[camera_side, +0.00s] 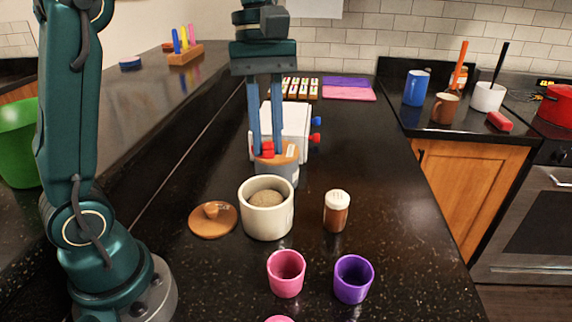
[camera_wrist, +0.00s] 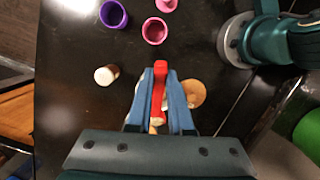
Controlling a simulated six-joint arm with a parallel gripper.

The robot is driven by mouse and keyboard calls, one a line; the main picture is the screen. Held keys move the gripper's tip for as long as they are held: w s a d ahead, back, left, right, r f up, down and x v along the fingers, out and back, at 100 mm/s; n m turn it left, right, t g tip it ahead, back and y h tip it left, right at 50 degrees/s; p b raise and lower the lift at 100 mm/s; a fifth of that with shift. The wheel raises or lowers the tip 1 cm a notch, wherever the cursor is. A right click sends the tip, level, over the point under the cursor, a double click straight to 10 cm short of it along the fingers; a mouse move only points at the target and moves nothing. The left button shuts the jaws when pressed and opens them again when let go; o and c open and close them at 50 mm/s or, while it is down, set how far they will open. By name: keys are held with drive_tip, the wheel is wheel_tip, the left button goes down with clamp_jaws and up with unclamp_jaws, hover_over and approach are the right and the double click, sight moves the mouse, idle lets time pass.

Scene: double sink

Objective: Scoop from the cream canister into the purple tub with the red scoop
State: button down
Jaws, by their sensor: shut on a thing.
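The cream canister (camera_side: 266,222) stands open in the middle of the counter, with brown, grainy contents showing inside. The purple tub (camera_side: 353,280) stands upright at the front right, its inside looking empty; it also shows at the top of the wrist view (camera_wrist: 113,14). My gripper (camera_side: 267,152) is above and behind the canister in the side view, shut on the red scoop (camera_wrist: 159,88). The scoop's red handle lies between the blue fingers in the wrist view. Its bowl end is not clear in either view. The fingers hide most of the canister in the wrist view.
A pink tub (camera_side: 286,274) stands left of the purple tub. A white-capped shaker (camera_side: 336,211) is right of the canister, and a wooden lid (camera_side: 213,219) lies left. The counter's right front is clear.

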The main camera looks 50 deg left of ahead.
idle(0.5)
drive_tip(key=shift+w+f+m+y, duration=0.1)
drive_tip(key=shift+w+m+y, duration=0.2)
drive_tip(key=shift+m, duration=0.2)
drive_tip(key=s+d+f+m+t+y, duration=0.1)
drive_tip(key=s+d+f+m, duration=0.2)
drive_tip(key=m, duration=0.6)
drive_tip(key=s+d+f+m+t, duration=0.1)
drive_tip(key=s+d+f+m, duration=0.15)
drive_tip(key=d+m, duration=0.5)
wheel_tip(320, 180, down, 6)
drive_tip(key=a+n+g+h, duration=0.2)
drive_tip(key=g+h, duration=0.2)
drive_tip(key=h, duration=0.6)
drive_tip(key=shift+w+a+n+g+h, duration=0.3)
drive_tip(key=shift+w+n+g+h, duration=0.05)
drive_tip(key=shift+g+h, duration=0.05)
